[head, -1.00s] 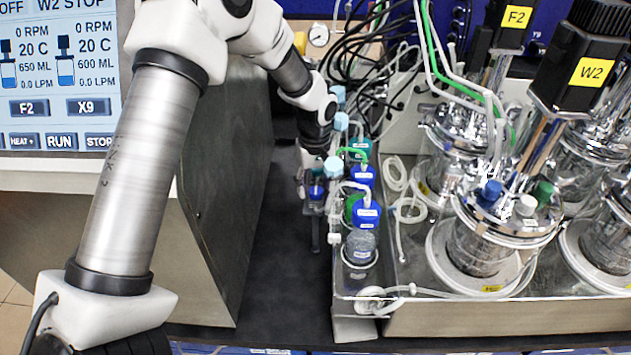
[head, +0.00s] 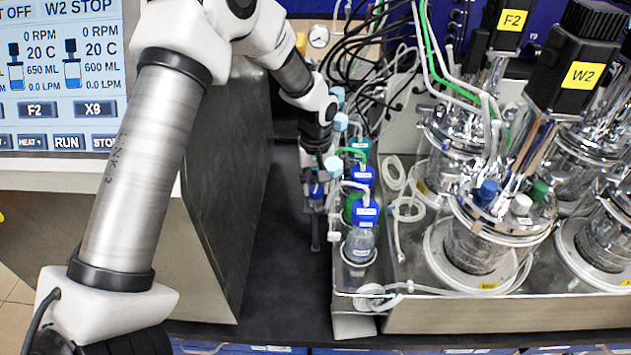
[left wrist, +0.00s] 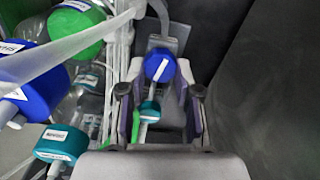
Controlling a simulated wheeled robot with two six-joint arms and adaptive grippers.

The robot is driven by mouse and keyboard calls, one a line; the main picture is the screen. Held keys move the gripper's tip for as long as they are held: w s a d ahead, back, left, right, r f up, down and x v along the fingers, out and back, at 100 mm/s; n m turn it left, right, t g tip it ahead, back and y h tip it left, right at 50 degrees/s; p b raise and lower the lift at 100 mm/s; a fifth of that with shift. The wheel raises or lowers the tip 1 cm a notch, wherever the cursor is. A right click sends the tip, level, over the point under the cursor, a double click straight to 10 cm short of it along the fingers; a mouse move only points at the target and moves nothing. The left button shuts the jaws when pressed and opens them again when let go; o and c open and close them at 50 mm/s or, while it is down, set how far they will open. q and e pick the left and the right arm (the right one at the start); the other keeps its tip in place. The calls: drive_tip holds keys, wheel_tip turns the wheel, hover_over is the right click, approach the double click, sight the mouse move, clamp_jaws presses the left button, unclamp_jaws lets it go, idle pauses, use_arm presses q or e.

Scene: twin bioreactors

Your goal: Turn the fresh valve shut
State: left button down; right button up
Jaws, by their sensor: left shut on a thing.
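A blue knob (left wrist: 160,67) with a white label lies between my left gripper's fingertips in the left wrist view. It also shows as a small blue part (head: 317,191) left of the bottle row in the head view. I take it for the fresh valve, but its label is too small to read. A teal knob (left wrist: 149,110) with a white stem sits closer in, between the fingers. My left gripper (left wrist: 160,85) is shut on the blue knob; in the head view the gripper (head: 314,180) is partly hidden by its own wrist. My right gripper is not in view.
Bottles with blue caps (head: 365,213) and tubing stand close to the right of the gripper. Glass reactors (head: 480,245) stand further right. A grey cabinet side (head: 228,180) rises at left. The dark bench strip (head: 275,270) in front is clear.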

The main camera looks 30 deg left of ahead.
use_arm(q)
drive_tip(key=m+p, duration=0.1)
drive_tip(key=m, duration=0.2)
drive_tip(key=shift+m, duration=0.3)
drive_tip(key=m, duration=0.3)
drive_tip(key=shift+d+f+m+p, duration=0.1)
drive_tip(key=shift+m+p, duration=0.2)
drive_tip(key=shift+p, duration=0.05)
drive_tip(key=m, duration=0.3)
drive_tip(key=shift+d+m+p, duration=0.1)
drive_tip(key=shift+m+p, duration=0.2)
drive_tip(key=shift+s+f+m, duration=0.1)
drive_tip(key=shift+m, duration=2.1)
drive_tip(key=c, duration=0.8)
unclamp_jaws()
drive_tip(key=shift+d, duration=0.1)
drive_tip(key=shift+w, duration=0.25)
